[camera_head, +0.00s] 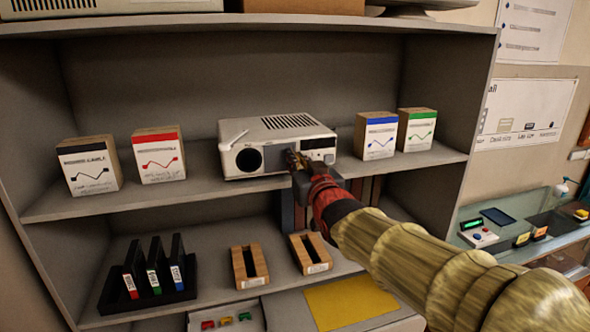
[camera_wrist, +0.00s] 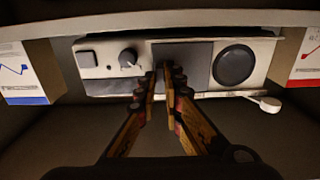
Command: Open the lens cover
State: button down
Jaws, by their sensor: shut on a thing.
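The white projector (camera_head: 255,131) sits on the upper shelf, and its front also fills the top of the wrist view (camera_wrist: 110,88). The round dark lens (camera_head: 249,160) is visible in its front, and it shows uncovered in the wrist view (camera_wrist: 233,66). A dark grey sliding panel, seemingly the lens cover (camera_wrist: 196,65), lies beside the lens, toward the knob (camera_wrist: 129,58). My gripper (camera_head: 293,159) is at the projector's front, just right of the lens. In the wrist view its fingers (camera_wrist: 160,78) are close together at the panel; the small part between them is hidden.
White-labelled boxes with red (camera_head: 159,155) and blue (camera_head: 376,136) bands flank the projector, with others beside them. The shelf above (camera_head: 330,23) overhangs it. The lower shelf holds a black rack (camera_head: 150,297) and wooden holders (camera_head: 249,266). Open shelf lies between the red-banded box and projector.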

jog(key=shift+a, duration=0.15)
jog(key=c, duration=1.9)
grip_release()
jog(key=shift+s, duration=0.1)
jog(key=v, duration=1.1)
jog(key=shift+s, duration=0.35)
